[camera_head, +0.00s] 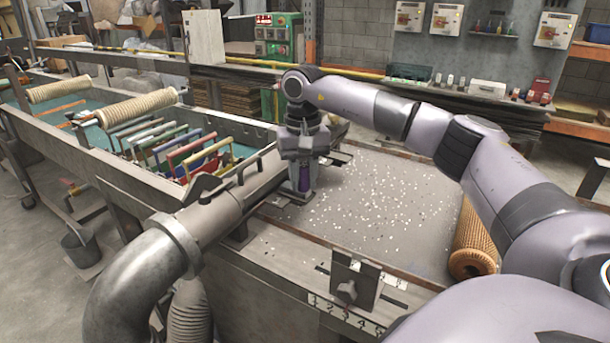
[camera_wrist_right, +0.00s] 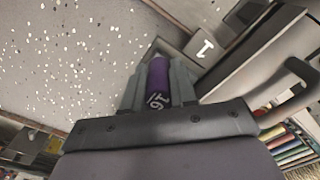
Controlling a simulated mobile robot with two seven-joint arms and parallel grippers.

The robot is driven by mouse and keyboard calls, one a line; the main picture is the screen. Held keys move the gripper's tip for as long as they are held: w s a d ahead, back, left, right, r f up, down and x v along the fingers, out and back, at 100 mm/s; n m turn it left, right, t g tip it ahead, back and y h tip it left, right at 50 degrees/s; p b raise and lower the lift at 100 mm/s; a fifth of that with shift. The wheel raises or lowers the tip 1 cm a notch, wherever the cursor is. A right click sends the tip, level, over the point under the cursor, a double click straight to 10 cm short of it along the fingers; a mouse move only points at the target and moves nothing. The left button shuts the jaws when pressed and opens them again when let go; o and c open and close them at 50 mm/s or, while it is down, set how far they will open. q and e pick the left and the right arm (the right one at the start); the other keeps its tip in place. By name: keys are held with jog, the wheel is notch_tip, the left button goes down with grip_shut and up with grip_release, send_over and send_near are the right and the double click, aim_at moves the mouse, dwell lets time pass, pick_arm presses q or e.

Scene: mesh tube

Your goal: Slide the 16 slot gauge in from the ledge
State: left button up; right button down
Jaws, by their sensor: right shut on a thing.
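My right gripper (camera_head: 303,182) points down beside the grey metal pipe, at the left edge of the speckled table. It is shut on the purple 16 slot gauge (camera_wrist_right: 158,82), which stands between its fingers; the white "16" shows in the right wrist view. A plate marked "1" (camera_wrist_right: 204,47) lies just beyond the gauge. I cannot pick out the ledge for certain. My left gripper does not show.
The grey pipe (camera_head: 215,212) with black handles runs close to the left of the gripper. The speckled table (camera_head: 375,205) is mostly clear to the right. A clamp block (camera_head: 352,280) stands over a numbered scale at the front edge. A brown mesh tube (camera_head: 474,240) lies at right.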

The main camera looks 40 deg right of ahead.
jog(key=shift+w+a+p, duration=0.25)
jog(key=shift+w+p, duration=0.4)
jog(key=shift+w, duration=0.25)
dwell(0.4)
jog(key=c, duration=0.8)
grip_release()
jog(key=shift+r, duration=0.1)
notch_tip(320, 180, up, 7)
jog(key=shift+s+b, duration=0.1)
jog(key=shift+b, duration=0.3)
